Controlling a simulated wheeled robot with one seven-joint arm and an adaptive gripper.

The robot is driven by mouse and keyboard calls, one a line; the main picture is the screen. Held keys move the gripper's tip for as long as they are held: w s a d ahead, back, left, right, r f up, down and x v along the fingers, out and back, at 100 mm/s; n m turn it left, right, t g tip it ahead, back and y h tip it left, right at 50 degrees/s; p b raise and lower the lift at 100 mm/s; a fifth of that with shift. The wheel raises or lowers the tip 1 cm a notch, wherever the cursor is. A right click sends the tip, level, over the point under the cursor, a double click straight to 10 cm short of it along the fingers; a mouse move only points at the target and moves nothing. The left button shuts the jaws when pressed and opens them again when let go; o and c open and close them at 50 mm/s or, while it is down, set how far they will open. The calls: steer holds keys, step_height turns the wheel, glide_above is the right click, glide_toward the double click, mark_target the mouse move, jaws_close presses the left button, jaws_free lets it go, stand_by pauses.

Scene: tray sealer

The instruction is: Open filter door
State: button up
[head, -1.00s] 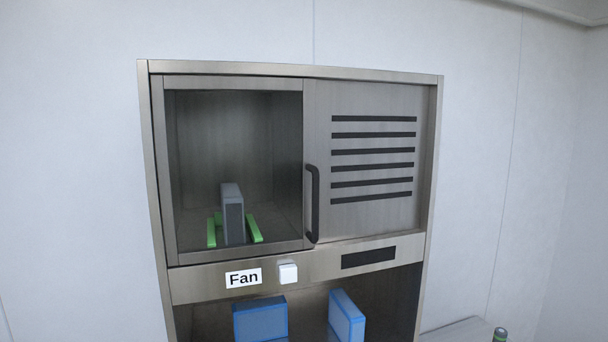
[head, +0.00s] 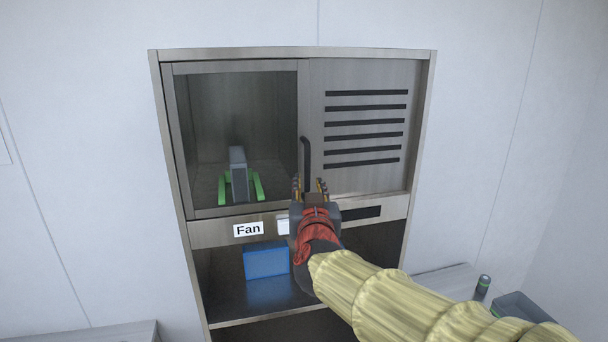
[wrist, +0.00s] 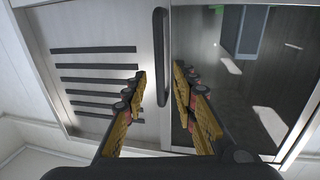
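The filter door (head: 252,211) is a metal-framed glass door at the cabinet's upper left, and it looks shut. Its dark vertical handle (head: 306,155) is on the door's right edge; the handle also shows in the wrist view (wrist: 161,55). Behind the glass, a grey filter block (head: 238,172) stands between green rails (head: 222,188). My gripper (head: 310,183) is at the handle's lower end, which it partly hides. In the wrist view my gripper (wrist: 160,75) is open, with the handle appearing between its fingertips. I cannot tell whether either finger touches it.
A slatted panel (head: 368,125) is right of the door. Below are a "Fan" label (head: 248,229), a white button (head: 283,226) partly behind my gripper, and a dark strip (head: 362,213). A blue block (head: 266,260) sits on the lower shelf. A grey bin (head: 522,306) stands at lower right.

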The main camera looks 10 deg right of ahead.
mark_target(307, 175)
steer(key=w, duration=0.2)
steer(key=w+d, duration=0.1)
steer(key=w, duration=0.4)
steer(key=shift+w+d+p, duration=0.1)
steer(key=shift+d+p, duration=0.15)
steer(key=shift+p, duration=0.1)
steer(key=shift+c, duration=0.4)
jaws_close()
